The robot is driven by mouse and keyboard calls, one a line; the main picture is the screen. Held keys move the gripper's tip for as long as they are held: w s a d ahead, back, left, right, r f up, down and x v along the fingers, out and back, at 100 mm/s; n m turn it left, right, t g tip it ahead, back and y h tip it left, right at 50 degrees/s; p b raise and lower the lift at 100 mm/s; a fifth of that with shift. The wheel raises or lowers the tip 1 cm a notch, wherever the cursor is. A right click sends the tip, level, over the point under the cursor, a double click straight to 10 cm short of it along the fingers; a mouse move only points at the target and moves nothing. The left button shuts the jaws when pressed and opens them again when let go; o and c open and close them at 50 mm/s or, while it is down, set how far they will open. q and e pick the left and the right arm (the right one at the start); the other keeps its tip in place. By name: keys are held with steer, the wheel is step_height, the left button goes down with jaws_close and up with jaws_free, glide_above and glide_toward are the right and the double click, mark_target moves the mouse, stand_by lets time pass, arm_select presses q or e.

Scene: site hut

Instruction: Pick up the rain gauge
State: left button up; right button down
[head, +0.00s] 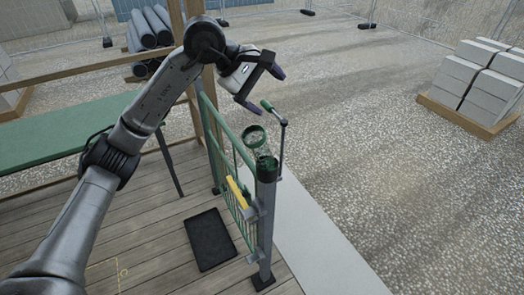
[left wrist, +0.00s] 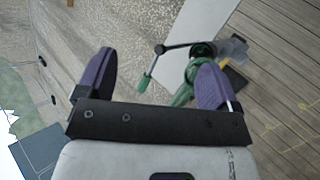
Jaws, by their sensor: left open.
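The rain gauge (head: 256,143) looks like a clear tube with a green rim. It sits at the top of the grey post (head: 265,215) at the end of the green gate in the head view. My left gripper (head: 264,90) is open and empty, above the post and apart from the gauge. In the left wrist view the open fingers (left wrist: 155,72) have nothing between their tips. Green parts (left wrist: 182,95) show beside and behind the right-hand finger; I cannot tell which belong to the gauge. My right gripper is not in view.
A crank with a green handle (head: 268,105) rises close beside the gauge; the handle also shows in the left wrist view (left wrist: 145,83). The green gate (head: 222,150) carries a yellow piece (head: 237,190). A black mat (head: 208,240) lies on the deck. Open gravel lies to the right.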

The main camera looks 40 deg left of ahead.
arm_select(q)
steer(key=s+a+f+m+g+y, duration=0.2)
steer(key=s+a+f+g+y, duration=0.1)
steer(key=a+f+y, duration=0.15)
steer(key=p, duration=0.1)
glide_above(257, 160)
steer(key=s+a, duration=0.1)
steer(key=shift+h, duration=0.25)
step_height(257, 160, down, 7)
steer(key=shift+s+a+f, duration=0.1)
steer(key=shift+f, duration=0.1)
steer(key=shift+w+f+p, duration=0.2)
steer(key=shift+f+p, duration=0.25)
steer(key=shift+p, duration=0.15)
steer(key=p+x, duration=0.1)
steer(key=x, duration=0.2)
steer(key=shift+f, duration=0.1)
steer(key=shift+w+f+p, duration=0.15)
steer(key=shift+f+p, duration=0.15)
steer(key=shift+f, duration=0.25)
